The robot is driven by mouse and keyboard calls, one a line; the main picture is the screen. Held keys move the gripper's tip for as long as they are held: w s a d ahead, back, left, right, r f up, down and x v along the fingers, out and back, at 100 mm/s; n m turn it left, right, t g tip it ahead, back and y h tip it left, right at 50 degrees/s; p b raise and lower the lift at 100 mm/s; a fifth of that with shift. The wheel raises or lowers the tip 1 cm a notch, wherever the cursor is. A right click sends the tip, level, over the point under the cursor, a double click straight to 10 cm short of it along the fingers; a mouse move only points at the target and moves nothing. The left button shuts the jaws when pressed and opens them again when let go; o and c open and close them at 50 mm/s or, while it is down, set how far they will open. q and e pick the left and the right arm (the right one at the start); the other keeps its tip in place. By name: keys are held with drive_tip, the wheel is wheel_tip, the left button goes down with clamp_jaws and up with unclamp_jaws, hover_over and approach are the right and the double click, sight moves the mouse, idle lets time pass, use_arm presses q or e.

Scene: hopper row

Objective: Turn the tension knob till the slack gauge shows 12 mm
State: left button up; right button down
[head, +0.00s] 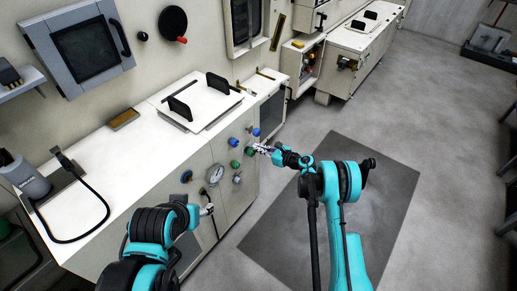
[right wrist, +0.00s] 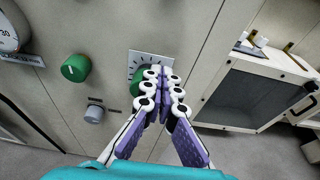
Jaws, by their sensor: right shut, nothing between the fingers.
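My right gripper (head: 262,148) is shut and empty in front of the machine's front panel. In the right wrist view its fingertips (right wrist: 158,72) come together in front of a green knob (right wrist: 136,86) with a white marked scale plate (right wrist: 146,62) behind it. The fingers hide much of this knob; I cannot tell whether they touch it. In the head view this knob (head: 249,151) is just left of the fingertips. A round white gauge (head: 214,174) is on the panel; its edge shows in the right wrist view (right wrist: 8,35), but I cannot read its needle. My left gripper (head: 207,209) is low near the panel, its fingers too small to judge.
Another green knob (right wrist: 75,67) and a grey knob (right wrist: 94,113) sit left of the fingers. A blue knob (head: 256,131) and a dark blue knob (head: 187,176) are also on the panel. A dark-windowed door (right wrist: 250,95) is at the right. Floor beside the machine is clear.

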drive_tip(key=s+d, duration=0.3)
drive_tip(key=d, duration=0.2)
drive_tip(key=shift+s+r, duration=0.2)
drive_tip(key=shift+r, duration=0.15)
